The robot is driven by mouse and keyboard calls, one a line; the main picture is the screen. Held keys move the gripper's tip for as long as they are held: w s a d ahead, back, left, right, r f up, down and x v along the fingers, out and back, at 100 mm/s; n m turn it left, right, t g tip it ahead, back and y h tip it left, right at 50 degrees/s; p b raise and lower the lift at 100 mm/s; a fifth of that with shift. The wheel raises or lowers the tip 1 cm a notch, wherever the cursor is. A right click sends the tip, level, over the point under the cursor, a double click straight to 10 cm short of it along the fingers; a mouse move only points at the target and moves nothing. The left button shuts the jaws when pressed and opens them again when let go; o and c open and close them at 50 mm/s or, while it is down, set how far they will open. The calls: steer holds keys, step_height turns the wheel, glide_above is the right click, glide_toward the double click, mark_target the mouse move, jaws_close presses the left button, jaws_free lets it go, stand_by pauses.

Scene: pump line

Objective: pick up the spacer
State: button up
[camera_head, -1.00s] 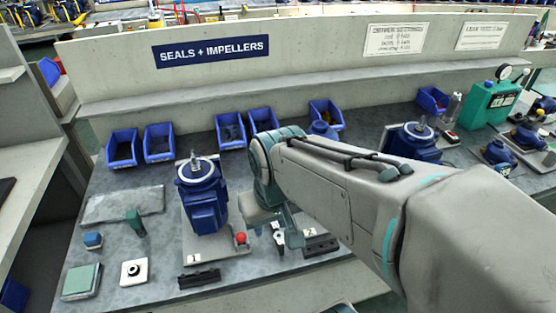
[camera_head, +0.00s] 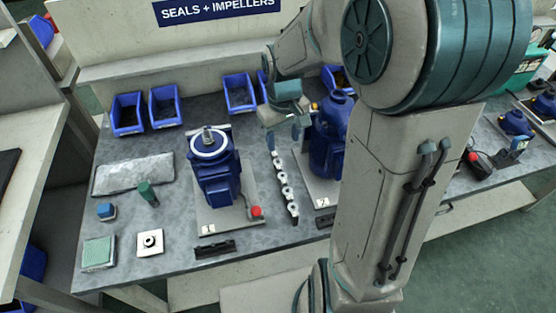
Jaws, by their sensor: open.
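No part is clearly marked as the spacer, and I cannot tell which one it is. A white square plate with a dark-centred round piece (camera_head: 150,243) lies at the front left. My gripper (camera_head: 284,138) points down above the far end of the strip, open, with nothing seen between its fingers. Its height above the bench is hard to judge.
A blue pump (camera_head: 215,180) with a red button (camera_head: 256,212) stands left of my gripper. Another blue pump (camera_head: 327,140) stands close on the right, partly behind my arm. Blue bins (camera_head: 239,93) line the back. A black holder (camera_head: 215,249) lies in front.

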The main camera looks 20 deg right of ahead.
mark_target(282, 175)
steer(key=f, duration=0.9)
steer(key=f+b, duration=0.1)
steer(key=f, duration=0.4)
steer(key=shift+w, duration=0.3)
steer(key=shift+f, duration=0.25)
steer(key=c, duration=1.1)
